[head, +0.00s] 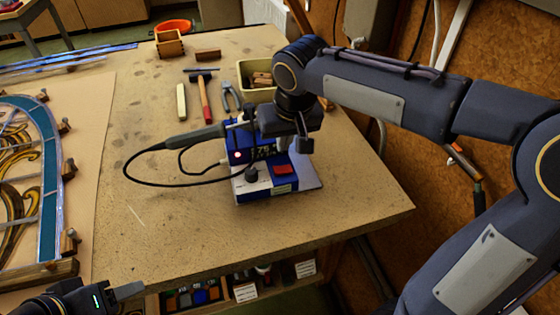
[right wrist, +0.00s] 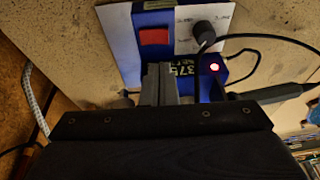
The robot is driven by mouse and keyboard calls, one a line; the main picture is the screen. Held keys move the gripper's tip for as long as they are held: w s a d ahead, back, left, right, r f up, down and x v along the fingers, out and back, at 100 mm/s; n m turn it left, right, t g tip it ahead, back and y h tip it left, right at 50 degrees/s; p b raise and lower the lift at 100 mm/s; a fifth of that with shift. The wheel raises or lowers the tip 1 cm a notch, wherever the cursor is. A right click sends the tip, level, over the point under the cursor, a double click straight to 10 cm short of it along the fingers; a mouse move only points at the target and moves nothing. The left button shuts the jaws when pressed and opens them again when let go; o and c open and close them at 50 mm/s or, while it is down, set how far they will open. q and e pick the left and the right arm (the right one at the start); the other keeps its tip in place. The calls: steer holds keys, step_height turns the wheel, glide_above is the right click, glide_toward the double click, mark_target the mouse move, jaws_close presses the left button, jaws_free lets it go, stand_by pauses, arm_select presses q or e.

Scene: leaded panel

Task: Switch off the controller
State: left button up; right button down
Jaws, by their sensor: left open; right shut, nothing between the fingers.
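The controller (head: 247,185) is a blue and white box on the right part of the bench, with a red switch (head: 281,169), a black knob (head: 251,174) and a lit red lamp (head: 238,155). The right wrist view shows the switch (right wrist: 154,37), the knob (right wrist: 204,31), the glowing lamp (right wrist: 215,68) and a display reading about 375. My right gripper (head: 303,144) is shut and empty, close above the controller's back part; its fingers (right wrist: 160,82) hide part of the display. Whether they touch the box I cannot tell. My left gripper (head: 128,291) is open at the lower left, away from the controller.
A soldering iron (head: 195,137) with a looping black cable lies against the controller's left side. Behind are a hammer (head: 204,98), pliers (head: 230,95) and a cream bin (head: 256,76). A leaded panel (head: 40,170) lies at left. The bench front is clear.

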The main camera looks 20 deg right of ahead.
mark_target(279, 170)
steer(key=x, duration=0.4)
steer(key=s+x, duration=0.1)
steer(key=x, duration=0.2)
steer(key=shift+a+f, duration=0.1)
steer(key=shift+f, duration=0.05)
steer(key=shift+s+a+f+b, duration=0.15)
steer(key=shift+f+b, duration=0.15)
steer(key=shift+b, duration=0.1)
